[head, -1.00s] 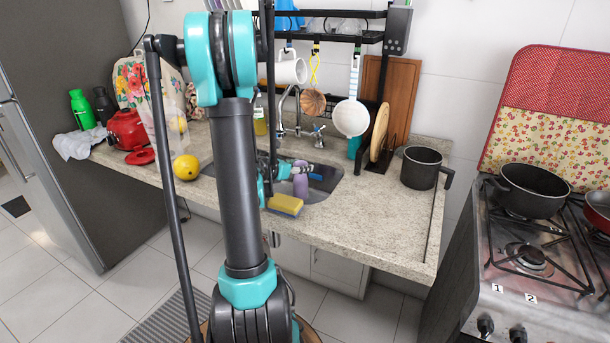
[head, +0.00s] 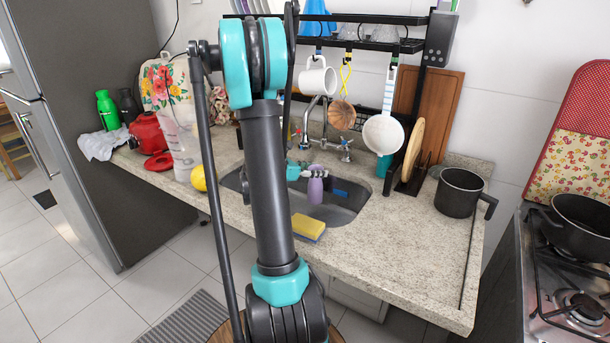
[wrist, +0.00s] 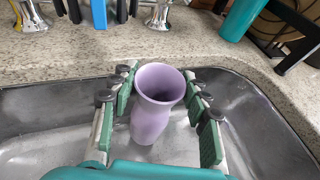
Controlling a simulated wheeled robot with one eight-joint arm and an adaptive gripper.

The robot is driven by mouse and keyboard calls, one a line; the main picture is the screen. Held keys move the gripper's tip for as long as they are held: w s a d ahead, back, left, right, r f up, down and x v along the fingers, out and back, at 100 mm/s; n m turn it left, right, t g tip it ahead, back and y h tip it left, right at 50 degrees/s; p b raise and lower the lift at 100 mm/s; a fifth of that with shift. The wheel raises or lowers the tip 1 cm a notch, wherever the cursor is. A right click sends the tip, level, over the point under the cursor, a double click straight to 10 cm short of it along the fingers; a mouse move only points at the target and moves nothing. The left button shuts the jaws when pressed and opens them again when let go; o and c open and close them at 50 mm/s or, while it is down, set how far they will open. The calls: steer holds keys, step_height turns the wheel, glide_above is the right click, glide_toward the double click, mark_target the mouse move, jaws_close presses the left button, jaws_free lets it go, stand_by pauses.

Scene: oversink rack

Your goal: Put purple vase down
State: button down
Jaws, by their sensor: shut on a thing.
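The purple vase (head: 315,188) is upright over the sink basin (head: 345,212) in the head view. In the wrist view the vase (wrist: 152,112) stands between the green-padded fingers of my gripper (wrist: 158,92), with its open mouth towards the camera. My gripper (head: 306,172) is shut on the vase near its upper part. The sink basin (wrist: 262,135) surrounds it below. I cannot tell whether the vase's base touches the basin floor.
A yellow sponge (head: 308,227) lies at the sink's front edge. The faucet (head: 308,140) is behind the sink. A dark pot (head: 458,192) stands on the right of the counter (head: 400,250), whose front right is clear. A yellow lemon (head: 198,179) is on the left.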

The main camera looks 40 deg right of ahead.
steer(key=w+a+f, duration=0.1)
steer(key=w+f, duration=0.2)
steer(key=w, duration=0.2)
steer(key=shift+f, duration=0.25)
steer(key=shift+a+f, duration=0.1)
steer(key=c, duration=0.8)
jaws_free()
steer(key=shift+o, duration=0.2)
steer(key=v, duration=1.2)
steer(key=shift+s, duration=0.1)
